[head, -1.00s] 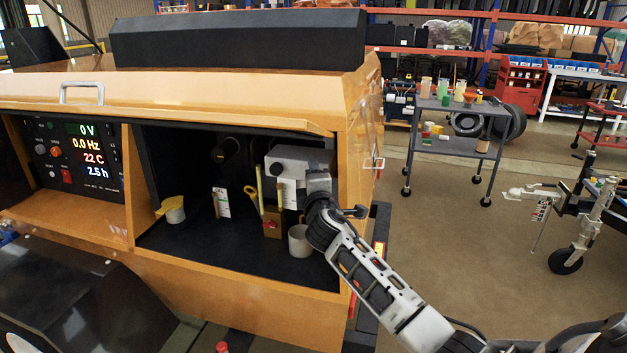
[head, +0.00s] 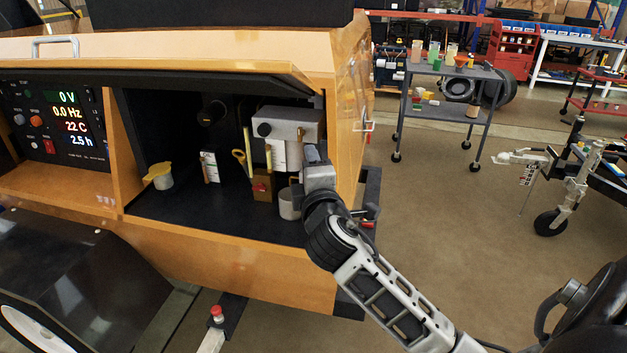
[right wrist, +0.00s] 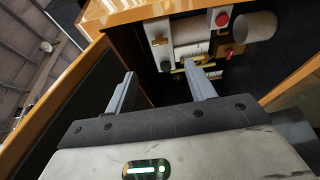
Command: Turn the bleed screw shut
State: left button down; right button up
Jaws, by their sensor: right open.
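A grey housing (head: 290,124) with a black round knob (head: 264,130) on its face stands in the open bay; I cannot tell for sure whether this knob is the bleed screw. In the right wrist view the housing (right wrist: 156,27) and black knob (right wrist: 159,43) show sideways, beyond the fingertips. My right gripper (right wrist: 160,72) is open and empty, apart from the housing. In the head view my right gripper (head: 318,168) is at the bay's right side, covering part of the housing's lower right. My left gripper is not in view.
A small brown box (head: 263,187) with a red part and a pale cup (head: 288,205) stand below the housing. A yellow-topped cup (head: 161,177) is further left. The orange bay edge (head: 333,130) is close to my right arm. The bay floor's middle is clear.

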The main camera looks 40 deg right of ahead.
jog(key=shift+v, duration=1.25)
jog(key=s+a+f+m+g+y, duration=0.1)
jog(key=s+a+f+y, duration=0.2)
jog(key=f, duration=0.5)
jog(key=s+a+f+m+g+y, duration=0.1)
jog(key=a+f+y, duration=0.25)
jog(key=f, duration=0.35)
jog(key=s+a+f+m+g+y, duration=0.3)
jog(key=s+a+f+m, duration=0.5)
jog(key=s+a+f, duration=0.3)
jog(key=s+f+y, duration=0.1)
jog(key=s+f, duration=0.2)
jog(key=s, duration=0.1)
jog(key=shift+f+g, duration=0.15)
jog(key=shift+g, duration=0.25)
